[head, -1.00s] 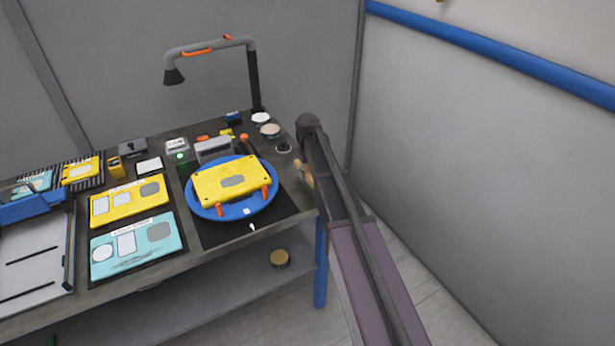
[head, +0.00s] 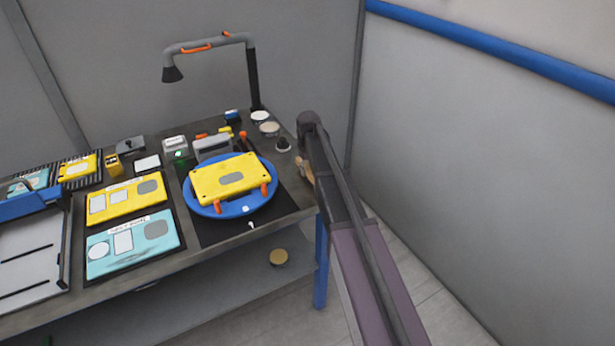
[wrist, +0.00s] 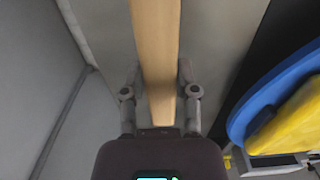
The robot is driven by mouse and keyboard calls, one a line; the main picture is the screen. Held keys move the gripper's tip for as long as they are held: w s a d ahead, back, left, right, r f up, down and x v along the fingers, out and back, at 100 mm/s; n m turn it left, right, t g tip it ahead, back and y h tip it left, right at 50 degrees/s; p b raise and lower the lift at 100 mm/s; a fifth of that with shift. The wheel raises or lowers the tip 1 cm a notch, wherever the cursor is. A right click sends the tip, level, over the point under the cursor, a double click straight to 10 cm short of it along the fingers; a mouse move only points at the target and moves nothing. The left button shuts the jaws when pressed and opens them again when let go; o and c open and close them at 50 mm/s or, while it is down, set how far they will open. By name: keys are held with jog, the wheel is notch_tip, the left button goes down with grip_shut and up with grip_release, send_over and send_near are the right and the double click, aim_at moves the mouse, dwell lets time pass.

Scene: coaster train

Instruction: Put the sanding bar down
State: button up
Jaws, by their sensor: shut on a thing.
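The sanding bar is a long pale wooden bar (wrist: 155,45), running from the top of the wrist view down between my fingers. My gripper (wrist: 158,75) is shut on it, one finger on each side. In the head view, a small tan piece of the bar (head: 304,171) shows beside my arm at the right end of the workbench (head: 185,262). My arm hides the rest of it and most of my gripper. I cannot tell whether the bar touches the bench.
A blue round turntable (head: 205,208) carries a yellow panel (head: 230,176) with orange clamps. It stands close to the bar's right in the wrist view. A dark-topped knob (head: 283,145) and round tins (head: 269,128) stand near the bench's right end. A lamp (head: 252,75) rises behind.

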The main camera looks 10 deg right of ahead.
aim_at(308, 168)
jog(key=shift+f+b, duration=0.5)
jog(key=shift+f, duration=0.3)
jog(key=shift+f, duration=0.2)
jog(key=o, duration=1)
jog(key=shift+r, duration=0.1)
jog(key=shift+r, duration=0.1)
notch_tip(308, 168, up, 12)
jog(key=p, duration=1.2)
jog(key=shift+s, duration=0.1)
jog(key=s+m, duration=0.1)
jog(key=s, duration=0.8)
jog(key=s+m, duration=0.1)
jog(key=s, duration=0.9)
jog(key=s+m, duration=0.1)
jog(key=s, duration=0.9)
jog(key=shift+a+m, duration=0.1)
jog(key=shift+m, duration=0.2)
